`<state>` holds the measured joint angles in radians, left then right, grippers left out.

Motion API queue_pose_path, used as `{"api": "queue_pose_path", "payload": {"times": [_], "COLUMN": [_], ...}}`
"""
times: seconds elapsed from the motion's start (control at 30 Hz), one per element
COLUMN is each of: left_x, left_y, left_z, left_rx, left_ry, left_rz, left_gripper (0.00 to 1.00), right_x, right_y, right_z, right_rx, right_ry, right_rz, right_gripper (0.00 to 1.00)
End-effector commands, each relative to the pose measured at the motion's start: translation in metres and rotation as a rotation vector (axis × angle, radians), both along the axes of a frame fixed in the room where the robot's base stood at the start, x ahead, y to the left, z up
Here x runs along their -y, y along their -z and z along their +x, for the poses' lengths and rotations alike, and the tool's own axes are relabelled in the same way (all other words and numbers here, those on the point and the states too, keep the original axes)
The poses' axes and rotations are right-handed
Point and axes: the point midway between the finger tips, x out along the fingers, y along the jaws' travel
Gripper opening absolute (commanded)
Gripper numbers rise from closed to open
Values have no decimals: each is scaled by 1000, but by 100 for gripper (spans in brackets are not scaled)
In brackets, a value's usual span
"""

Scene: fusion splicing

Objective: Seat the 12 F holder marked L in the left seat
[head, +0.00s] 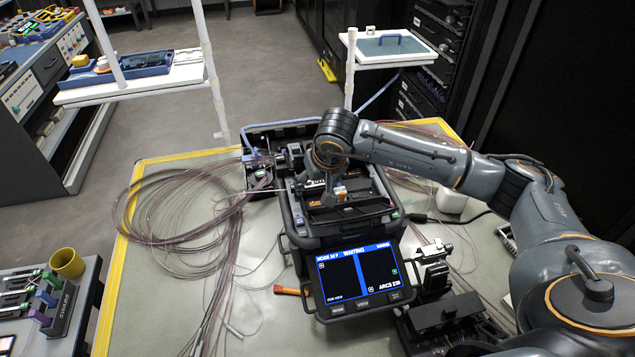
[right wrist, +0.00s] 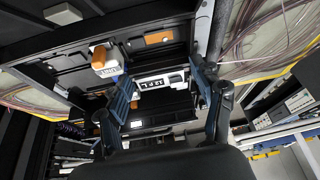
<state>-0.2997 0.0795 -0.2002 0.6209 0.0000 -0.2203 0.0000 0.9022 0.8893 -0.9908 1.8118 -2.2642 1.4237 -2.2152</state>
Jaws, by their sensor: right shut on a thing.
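The fusion splicer (head: 345,215) stands on the work table with its lid area open. My right gripper (head: 322,187) reaches down into the splicer's top from the right. In the right wrist view, the holder marked 12 F L (right wrist: 160,82) lies between the blue-padded fingers of my right gripper (right wrist: 163,88), which is shut on it. The holder is over or in the splicer's top; I cannot tell whether it touches a seat. The arm hides much of the seats in the head view. My left gripper is not in view.
Loops of thin fibre cable (head: 190,215) spread over the table left of the splicer, with more at its right. A dark device (head: 440,312) stands at the front right. A yellow cup (head: 67,263) and a holder rack (head: 50,310) are at the lower left.

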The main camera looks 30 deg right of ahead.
Motion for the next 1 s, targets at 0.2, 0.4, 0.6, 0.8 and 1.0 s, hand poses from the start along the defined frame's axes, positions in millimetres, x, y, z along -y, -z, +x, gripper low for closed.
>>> {"api": "queue_pose_path", "payload": {"times": [0.2,0.4,0.6,0.8,1.0], "left_x": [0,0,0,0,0], "left_y": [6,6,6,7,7], "left_z": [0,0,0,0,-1], "left_rx": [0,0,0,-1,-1], "left_ry": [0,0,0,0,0], "left_rz": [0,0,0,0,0], "left_gripper": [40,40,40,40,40], "right_x": [0,1,1,1,0], "right_y": [8,8,9,9,8], "right_z": [-6,-6,-7,-7,-6], "right_rx": [-20,-23,-24,-24,-21], "right_ry": [-4,-4,-4,-3,-3], "right_rz": [-4,-5,-5,-6,-4], "right_gripper": [32,32,32,71,94]}}
